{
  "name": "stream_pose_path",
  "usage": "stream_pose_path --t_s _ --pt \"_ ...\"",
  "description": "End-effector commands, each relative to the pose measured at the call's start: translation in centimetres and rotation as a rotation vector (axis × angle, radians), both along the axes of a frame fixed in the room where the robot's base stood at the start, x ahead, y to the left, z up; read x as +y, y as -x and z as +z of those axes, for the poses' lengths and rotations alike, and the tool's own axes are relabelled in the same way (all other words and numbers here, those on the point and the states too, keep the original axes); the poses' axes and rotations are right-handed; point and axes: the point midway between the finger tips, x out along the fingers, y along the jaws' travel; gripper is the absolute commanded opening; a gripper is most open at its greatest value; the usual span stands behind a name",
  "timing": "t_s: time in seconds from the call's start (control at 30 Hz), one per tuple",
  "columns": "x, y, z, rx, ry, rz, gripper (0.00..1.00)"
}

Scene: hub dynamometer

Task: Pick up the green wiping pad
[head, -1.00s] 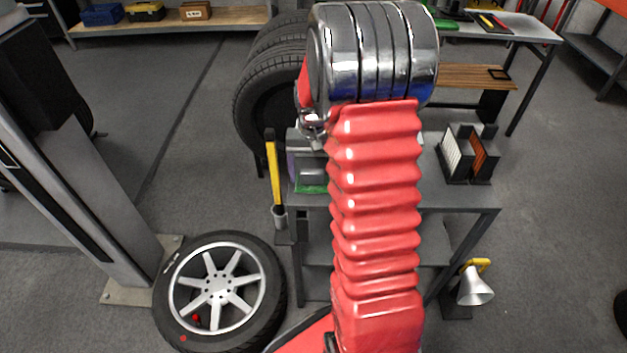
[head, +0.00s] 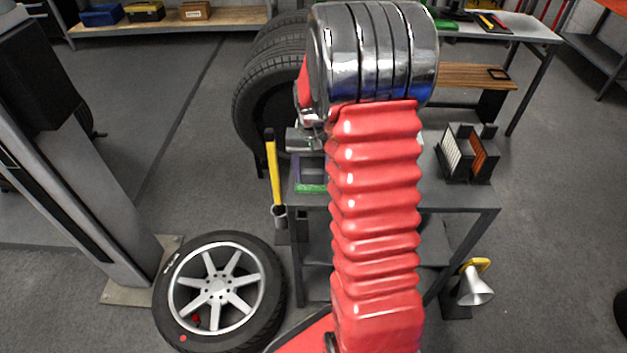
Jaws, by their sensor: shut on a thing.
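A small green strip (head: 311,188) shows low at the left front of the grey table, just left of my red arm. It is partly cut off by my arm, and I cannot tell whether it is the wiping pad or part of a holder. Dark and purple surfaces stand right behind it. A grey cylindrical part (head: 302,140), which seems to belong to the end of my arm, shows above it, apart from the green strip. My gripper's fingers are hidden behind my arm, and so is anything between them.
The grey table (head: 455,193) carries a rack (head: 467,153) with white and brown panels on the right. A yellow-handled tool (head: 273,175) hangs at its left edge. A wheel (head: 219,292) lies on the floor at lower left; a work lamp (head: 475,287) stands at lower right.

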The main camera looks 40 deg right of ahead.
Motion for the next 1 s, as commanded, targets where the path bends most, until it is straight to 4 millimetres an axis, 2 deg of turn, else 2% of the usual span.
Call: stream_pose_path --t_s 0.13,0.47,0.67,1.0 --pt "0.0 0.0 0.0 0.0 0.0 0.0 0.32" --pt "0.0 -0.1 0.5 -0.002 0.001 0.0 0.32" --pt "0.0 -0.1 2.8 -0.004 0.002 0.0 0.32" --pt "0.0 -0.1 8.5 -0.002 0.002 0.0 0.32"
